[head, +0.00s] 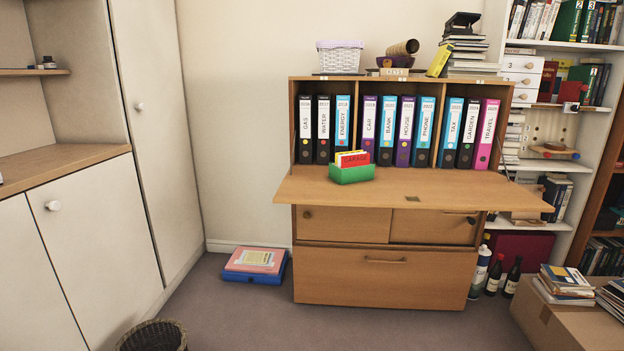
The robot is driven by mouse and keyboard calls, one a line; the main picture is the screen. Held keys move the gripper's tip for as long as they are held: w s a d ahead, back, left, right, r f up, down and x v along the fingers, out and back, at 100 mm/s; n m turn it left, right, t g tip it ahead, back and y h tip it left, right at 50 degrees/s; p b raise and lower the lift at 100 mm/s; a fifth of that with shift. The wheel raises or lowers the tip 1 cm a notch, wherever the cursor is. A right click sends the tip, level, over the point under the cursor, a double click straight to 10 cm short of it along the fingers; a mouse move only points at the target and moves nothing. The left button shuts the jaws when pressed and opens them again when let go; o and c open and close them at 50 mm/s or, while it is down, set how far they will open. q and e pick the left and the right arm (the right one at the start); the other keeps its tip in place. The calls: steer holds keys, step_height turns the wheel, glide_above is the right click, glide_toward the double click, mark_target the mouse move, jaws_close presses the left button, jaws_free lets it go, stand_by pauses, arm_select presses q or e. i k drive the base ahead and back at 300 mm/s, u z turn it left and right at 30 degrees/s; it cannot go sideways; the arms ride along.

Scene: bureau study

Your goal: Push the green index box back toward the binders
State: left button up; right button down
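The green index box (352,174) sits on the bureau's fold-down writing flap (430,190), left of the flap's middle. Red, yellow and white cards (352,158) stand up out of it. Behind it, a row of binders (322,130) stands upright in the bureau's compartments, labelled with words such as GAS, WATER, CAR and BANK. The box stands in front of the binders near the first divider; a strip of flap shows between. Neither of my grippers is in the head view.
The flap is lowered and juts out, its right part clear. A white basket (340,56), bowl (396,62) and book stack (464,50) stand on top. Blue and pink folders (255,264), a wicker bin (153,337), bottles (494,275) and a cardboard box (565,325) are on the floor.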

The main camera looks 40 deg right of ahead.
mark_target(352, 174)
steer(key=u, duration=0.5)
steer(key=i, duration=1.1)
steer(key=z, duration=1.1)
steer(key=i, duration=0.75)
steer(key=z, duration=0.95)
